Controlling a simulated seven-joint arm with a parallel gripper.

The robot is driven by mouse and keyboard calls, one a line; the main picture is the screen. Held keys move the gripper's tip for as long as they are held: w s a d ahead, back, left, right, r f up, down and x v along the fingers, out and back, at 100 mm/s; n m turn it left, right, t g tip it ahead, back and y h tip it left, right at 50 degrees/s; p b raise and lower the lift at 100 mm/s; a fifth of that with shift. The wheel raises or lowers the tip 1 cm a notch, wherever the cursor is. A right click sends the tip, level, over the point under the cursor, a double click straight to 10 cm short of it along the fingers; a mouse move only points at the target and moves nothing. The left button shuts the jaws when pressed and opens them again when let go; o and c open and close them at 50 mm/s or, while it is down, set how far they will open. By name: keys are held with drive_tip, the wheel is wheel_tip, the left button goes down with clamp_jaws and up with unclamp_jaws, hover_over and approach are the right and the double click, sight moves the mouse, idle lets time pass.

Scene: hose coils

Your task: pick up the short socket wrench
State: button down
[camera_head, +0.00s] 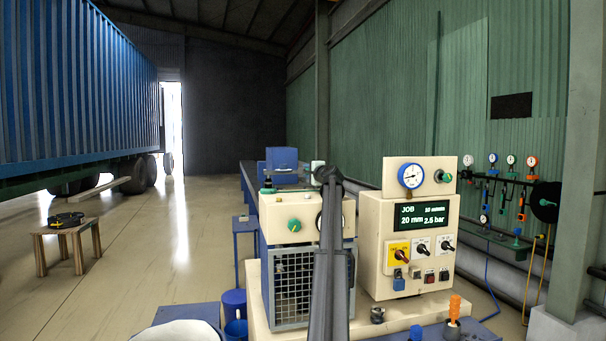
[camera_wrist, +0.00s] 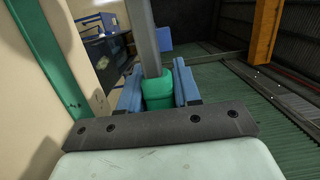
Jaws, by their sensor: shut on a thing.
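In the wrist view my gripper (camera_wrist: 158,88) has its two blue fingers closed on the green handle of a tool, the short socket wrench (camera_wrist: 158,93) as far as I can tell. Its straight grey shaft runs away from the handle, past the top edge, so its far end is out of view. In the head view my gripper (camera_head: 291,173) is small, above the cream machine with the mesh front, and its hold on the tool is hard to make out there.
The cream machine (camera_head: 276,217) stands below my gripper. A control box (camera_head: 378,233) with gauge and display is to its right. Open floor (camera_head: 150,250) lies to the left.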

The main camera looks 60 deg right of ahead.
idle(0.3)
wheel_tip(320, 180, up, 10)
idle(0.6)
drive_tip(key=c, duration=1.3)
unclamp_jaws()
clamp_jaws()
